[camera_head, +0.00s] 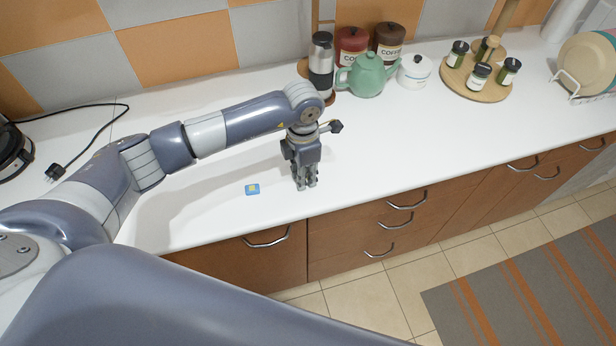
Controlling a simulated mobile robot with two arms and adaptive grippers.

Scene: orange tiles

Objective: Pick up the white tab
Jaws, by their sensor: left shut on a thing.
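My left gripper (305,183) points down at the white counter (390,160), near its front edge. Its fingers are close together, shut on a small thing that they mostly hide. I cannot make out its colour or shape. I see no white tab apart from the gripper; white on the white counter would be hard to tell. A small blue piece with a yellow middle (252,189) lies flat on the counter, to the left of the gripper and apart from it. My right gripper is not in view.
Behind the gripper stand a steel grinder (321,62), a green teapot (367,75), coffee canisters (389,42) and a white lidded pot (414,71). A round wooden tray (458,86) holds several jars. A black plug (55,172) lies at left. The counter right of the gripper is clear.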

